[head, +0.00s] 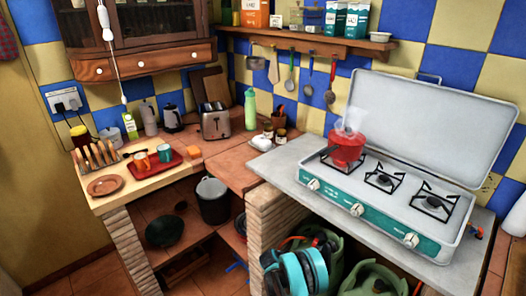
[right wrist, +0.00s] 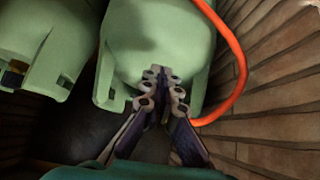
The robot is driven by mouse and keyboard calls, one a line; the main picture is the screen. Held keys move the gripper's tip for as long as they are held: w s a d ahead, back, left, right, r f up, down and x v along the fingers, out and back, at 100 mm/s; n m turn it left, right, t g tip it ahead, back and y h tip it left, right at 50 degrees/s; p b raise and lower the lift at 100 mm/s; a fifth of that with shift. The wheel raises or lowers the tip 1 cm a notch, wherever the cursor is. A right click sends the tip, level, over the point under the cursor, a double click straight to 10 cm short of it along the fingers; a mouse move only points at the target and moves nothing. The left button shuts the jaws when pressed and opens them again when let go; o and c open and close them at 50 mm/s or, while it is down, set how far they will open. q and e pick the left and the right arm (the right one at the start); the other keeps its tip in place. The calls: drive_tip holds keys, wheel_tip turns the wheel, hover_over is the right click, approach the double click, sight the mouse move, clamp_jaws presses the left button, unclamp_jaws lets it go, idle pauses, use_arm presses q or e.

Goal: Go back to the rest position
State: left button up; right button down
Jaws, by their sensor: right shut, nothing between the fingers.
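My right gripper (right wrist: 162,78) shows in the right wrist view with its fingertips together and nothing between them. It points at a green gas cylinder (right wrist: 155,42) under the counter; I cannot tell whether it touches it. In the head view, teal and dark parts of my own arm show at the bottom, in front of the green cylinders (head: 372,279); the fingers are hidden there. My left gripper is not in view.
An orange hose (right wrist: 243,75) curves beside the cylinder, near a brick wall (right wrist: 281,80). A camping stove (head: 390,205) with a steaming red pot (head: 346,148) stands on the grey counter (head: 285,172). A black bucket (head: 213,203) stands on the lower shelf at left.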

drive_tip(key=s+r+n+y, duration=0.1)
drive_tip(key=s+r+n, duration=0.15)
drive_tip(key=r, duration=0.85)
drive_tip(key=s+r+n+y, duration=0.1)
drive_tip(key=s+r, duration=0.3)
drive_tip(key=r, duration=0.6)
drive_tip(key=s+r+n+y, duration=0.15)
drive_tip(key=s+r, duration=0.25)
drive_tip(key=r, duration=0.7)
drive_tip(key=s+a+r+n+t+y, duration=0.1)
drive_tip(key=s+r+n, duration=0.1)
drive_tip(key=s, duration=1)
drive_tip(key=s+a+r+n+t+y, duration=0.1)
drive_tip(key=s+a+r+n+y, duration=0.1)
drive_tip(key=s, duration=1.1)
drive_tip(key=shift+s+r+n, duration=0.3)
drive_tip(key=shift+r+n, duration=0.4)
drive_tip(key=shift+r, duration=0.25)
